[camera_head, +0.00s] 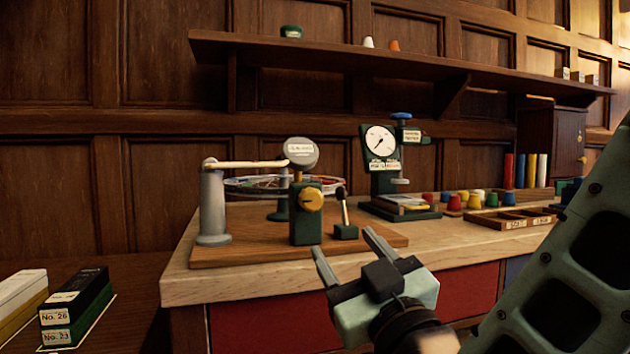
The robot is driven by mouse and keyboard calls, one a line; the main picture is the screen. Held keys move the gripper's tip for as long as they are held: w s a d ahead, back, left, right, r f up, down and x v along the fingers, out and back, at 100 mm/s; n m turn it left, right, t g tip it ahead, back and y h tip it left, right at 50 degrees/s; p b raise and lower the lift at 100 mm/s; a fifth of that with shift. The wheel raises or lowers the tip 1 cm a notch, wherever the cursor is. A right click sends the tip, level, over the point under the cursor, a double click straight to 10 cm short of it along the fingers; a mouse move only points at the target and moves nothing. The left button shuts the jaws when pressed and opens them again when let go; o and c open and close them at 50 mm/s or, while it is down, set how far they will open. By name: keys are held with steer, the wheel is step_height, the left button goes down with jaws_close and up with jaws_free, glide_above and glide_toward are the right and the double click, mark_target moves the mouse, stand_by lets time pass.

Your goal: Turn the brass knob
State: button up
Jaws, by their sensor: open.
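The brass knob (312,199) is a round, golden dial on the front of a small dark green block (304,226). The block stands near the front edge of a wooden base board (255,250) on the bench. My gripper (347,250) is in front of the bench, lower right of the knob and apart from it. Its two fingers are spread open and nothing is between them. The knob's face is in clear view.
A black-knobbed lever (342,212) stands just right of the block. A dial gauge (380,140), coloured pots (474,201) and a wooden tray (514,219) are further right. Boxes (78,305) lie lower left.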

mark_target(313, 201)
steer(key=p+x, duration=0.8)
steer(key=x, duration=0.3)
steer(key=shift+r, duration=0.15)
steer(key=shift+w+a+p, duration=0.25)
steer(key=shift+w+p, duration=0.05)
steer(key=shift+w, duration=0.3)
steer(key=c, duration=1)
